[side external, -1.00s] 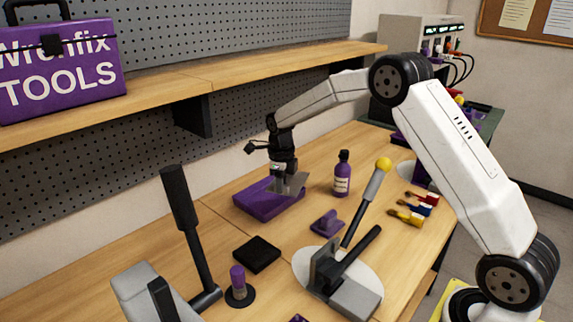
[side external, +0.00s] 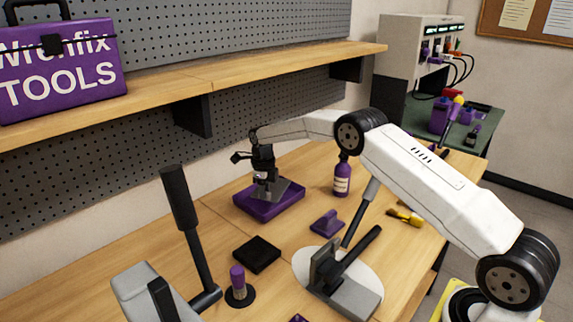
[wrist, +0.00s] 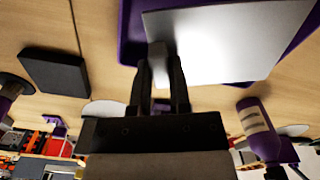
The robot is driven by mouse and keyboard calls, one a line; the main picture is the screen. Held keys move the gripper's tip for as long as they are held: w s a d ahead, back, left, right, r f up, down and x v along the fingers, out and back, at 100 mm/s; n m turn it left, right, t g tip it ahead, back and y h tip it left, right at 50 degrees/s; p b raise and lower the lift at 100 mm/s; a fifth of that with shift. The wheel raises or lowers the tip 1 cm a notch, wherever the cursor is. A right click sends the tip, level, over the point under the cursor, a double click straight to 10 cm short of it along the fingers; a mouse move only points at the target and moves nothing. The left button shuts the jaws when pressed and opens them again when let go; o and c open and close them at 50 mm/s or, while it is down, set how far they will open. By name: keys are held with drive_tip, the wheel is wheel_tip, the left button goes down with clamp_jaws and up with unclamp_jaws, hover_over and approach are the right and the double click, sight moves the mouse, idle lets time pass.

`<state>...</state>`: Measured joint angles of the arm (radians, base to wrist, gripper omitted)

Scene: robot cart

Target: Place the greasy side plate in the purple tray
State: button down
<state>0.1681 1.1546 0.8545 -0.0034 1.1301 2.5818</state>
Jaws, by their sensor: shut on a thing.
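The side plate (wrist: 225,40) is a flat grey metal plate, shiny in the wrist view. My gripper (wrist: 160,75) is shut on the plate's edge. In the side view the plate (side external: 277,191) lies nearly level over the purple tray (side external: 268,213), and my gripper (side external: 262,186) is above the tray's left part. The tray's edges (wrist: 132,45) show around the plate in the wrist view. The plate hides much of the tray's inside. I cannot tell whether the plate touches the tray floor.
A purple bottle (side external: 342,176) stands right of the tray. A purple block (side external: 327,223) and a black square pad (side external: 257,254) lie in front of it. A lever clamp (side external: 345,285) is at the front. A wooden shelf (side external: 220,78) runs above the bench behind.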

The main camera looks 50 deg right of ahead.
sight(263, 210)
drive_tip(key=shift+w+f, duration=0.35)
drive_tip(key=shift+w+d+f, duration=0.1)
drive_tip(key=shift+w+f, duration=0.15)
drive_tip(key=shift+f, duration=1.65)
drive_tip(key=shift+f, duration=0.15)
drive_tip(key=c, duration=0.6)
unclamp_jaws()
wheel_tip(263, 210, up, 12)
drive_tip(key=shift+r, duration=0.15)
